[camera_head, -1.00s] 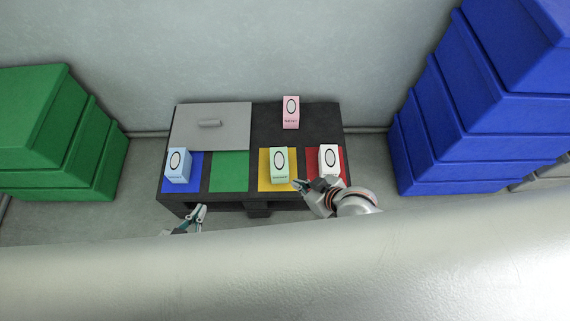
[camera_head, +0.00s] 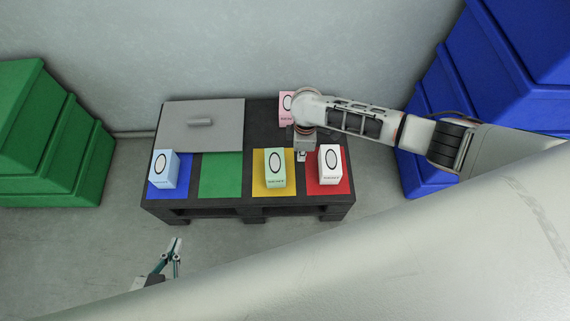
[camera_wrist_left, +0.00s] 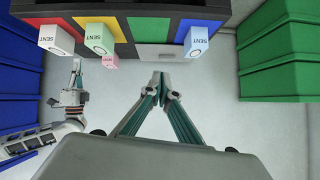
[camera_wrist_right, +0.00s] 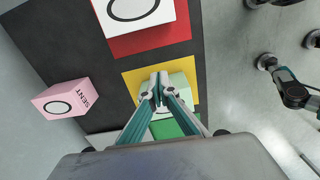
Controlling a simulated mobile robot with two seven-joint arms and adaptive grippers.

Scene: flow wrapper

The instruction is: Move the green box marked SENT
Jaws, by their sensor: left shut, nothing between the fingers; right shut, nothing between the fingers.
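The light green box (camera_head: 275,168) stands on the yellow patch of the dark table, with a black oval on top and small lettering. It also shows in the left wrist view (camera_wrist_left: 100,39). My right gripper (camera_head: 302,156) is shut and empty, just right of the green box in the head view. In the right wrist view its fingertips (camera_wrist_right: 160,80) overlap the green box (camera_wrist_right: 180,84) and hide part of it; I cannot tell whether they touch. My left gripper (camera_head: 176,245) is shut and empty, in front of the table and away from the boxes.
A white box (camera_head: 330,166) on the red patch, a blue box (camera_head: 163,169) on the blue patch and a pink box (camera_head: 286,106) at the back stand nearby. The green patch (camera_head: 221,176) is bare. A grey lid (camera_head: 200,138) lies at the back left. Coloured crates flank the table.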

